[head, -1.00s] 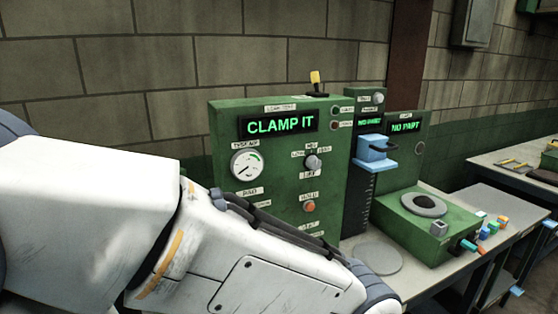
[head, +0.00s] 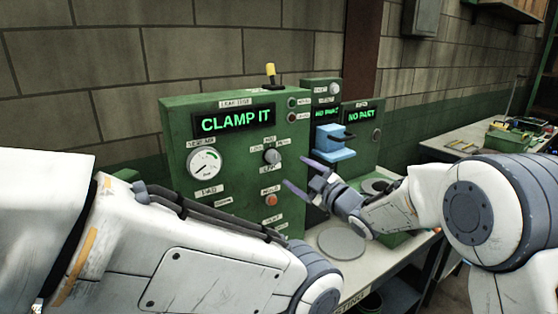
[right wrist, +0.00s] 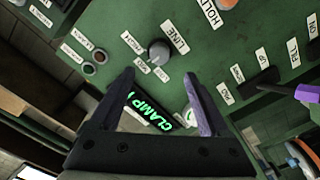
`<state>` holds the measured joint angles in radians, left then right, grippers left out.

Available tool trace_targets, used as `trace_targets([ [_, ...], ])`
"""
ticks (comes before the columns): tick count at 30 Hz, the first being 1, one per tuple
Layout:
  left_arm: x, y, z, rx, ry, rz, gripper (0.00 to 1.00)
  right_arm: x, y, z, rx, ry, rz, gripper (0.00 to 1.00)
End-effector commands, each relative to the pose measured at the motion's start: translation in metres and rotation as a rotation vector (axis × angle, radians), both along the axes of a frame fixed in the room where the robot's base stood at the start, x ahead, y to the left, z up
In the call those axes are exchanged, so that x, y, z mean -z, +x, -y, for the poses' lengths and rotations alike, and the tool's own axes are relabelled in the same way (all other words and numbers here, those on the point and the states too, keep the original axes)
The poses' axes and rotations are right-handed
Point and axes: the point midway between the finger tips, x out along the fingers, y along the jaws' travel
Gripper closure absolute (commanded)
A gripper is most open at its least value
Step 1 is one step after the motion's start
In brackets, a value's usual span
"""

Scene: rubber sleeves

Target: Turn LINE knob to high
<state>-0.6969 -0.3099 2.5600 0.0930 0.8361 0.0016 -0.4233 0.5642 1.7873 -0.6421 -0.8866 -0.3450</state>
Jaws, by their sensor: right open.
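The LINE knob (head: 272,157) is a small grey round knob on the front of the green leak test panel (head: 190,130). Small white labels surround it, with LINE below. It also shows in the right wrist view (right wrist: 159,51), beyond and between my open fingers. I cannot tell which label it points to. My right gripper (head: 305,178) is open and empty, in front of the panel's right side, below and right of the knob and apart from it. It also shows in the right wrist view (right wrist: 158,76). My left arm crosses the lower left; its gripper is out of frame.
A dial gauge (head: 204,163) sits left of the knob, and an orange button (head: 271,199) below it. The panel's screen (head: 235,119) reads CLAMP IT. A blue clamp block (head: 333,142) and a grey disc (head: 341,243) are to the right.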

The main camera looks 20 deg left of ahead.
Motion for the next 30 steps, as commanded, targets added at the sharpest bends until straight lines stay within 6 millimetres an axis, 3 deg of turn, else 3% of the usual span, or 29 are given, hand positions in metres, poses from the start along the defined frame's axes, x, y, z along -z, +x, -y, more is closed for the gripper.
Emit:
trace_targets([
  [15, -0.046, 0.0, 0.0, 0.0, 0.0, 0.0, 0.27, -0.003, 0.049, -0.064, -0.004, 0.002, 0.003, 0.2],
  [22, -0.054, 0.0, 0.0, 0.003, 0.0, 0.0, 0.27, -0.002, 0.061, -0.079, -0.003, 0.002, 0.004, 0.2],
  [30, -0.054, 0.0, 0.0, 0.003, 0.0, 0.0, 0.27, 0.0, 0.063, -0.081, -0.003, 0.003, 0.003, 0.2],
])
